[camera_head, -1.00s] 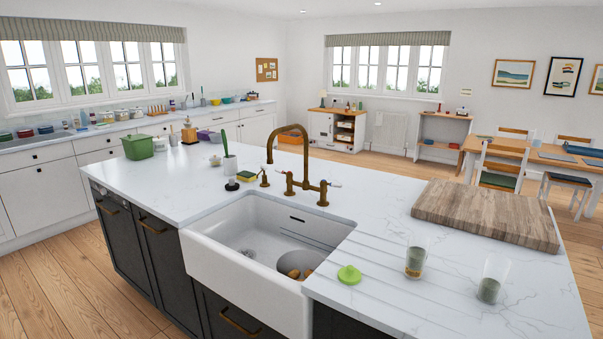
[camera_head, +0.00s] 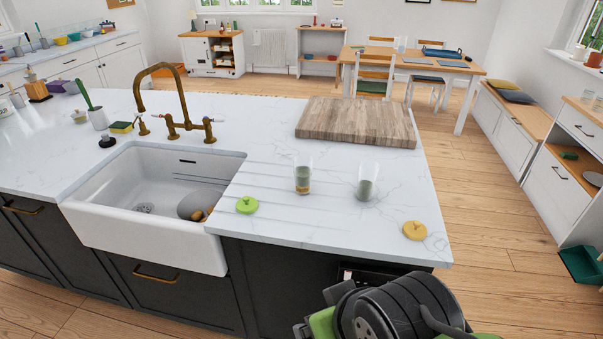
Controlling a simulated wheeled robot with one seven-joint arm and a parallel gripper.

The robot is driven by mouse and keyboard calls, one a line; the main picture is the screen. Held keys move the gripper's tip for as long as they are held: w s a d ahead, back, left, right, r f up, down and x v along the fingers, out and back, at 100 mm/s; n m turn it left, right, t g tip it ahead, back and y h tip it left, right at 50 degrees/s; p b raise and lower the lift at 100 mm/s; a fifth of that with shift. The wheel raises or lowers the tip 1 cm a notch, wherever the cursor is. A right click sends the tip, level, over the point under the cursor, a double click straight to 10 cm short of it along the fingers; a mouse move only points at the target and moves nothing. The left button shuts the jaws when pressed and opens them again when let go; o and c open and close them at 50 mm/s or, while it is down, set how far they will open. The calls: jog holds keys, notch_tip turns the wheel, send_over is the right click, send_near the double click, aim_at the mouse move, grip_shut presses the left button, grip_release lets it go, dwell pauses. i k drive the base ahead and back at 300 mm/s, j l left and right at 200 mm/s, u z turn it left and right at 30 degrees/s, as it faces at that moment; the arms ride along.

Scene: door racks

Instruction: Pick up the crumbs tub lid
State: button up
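Two round lids with small raised grips lie on the white marble island top (camera_head: 330,225). A green lid (camera_head: 247,204) lies right of the sink's front corner, and a yellow lid (camera_head: 415,230) lies near the right end. No label can be read, so I cannot tell which belongs to the crumbs tub. Two clear tubs stand upright behind them. The left tub (camera_head: 302,180) has greenish and brown contents; the right tub (camera_head: 366,183) has grey-green contents. My gripper cannot be made out in this view.
A wooden board (camera_head: 357,122) lies behind the tubs. The white sink (camera_head: 150,235) with a brass tap (camera_head: 185,115) is to the left. Wooden floor (camera_head: 500,215) is open to the right.

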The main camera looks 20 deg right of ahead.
aim_at(413, 230)
jog(key=z, duration=1.5)
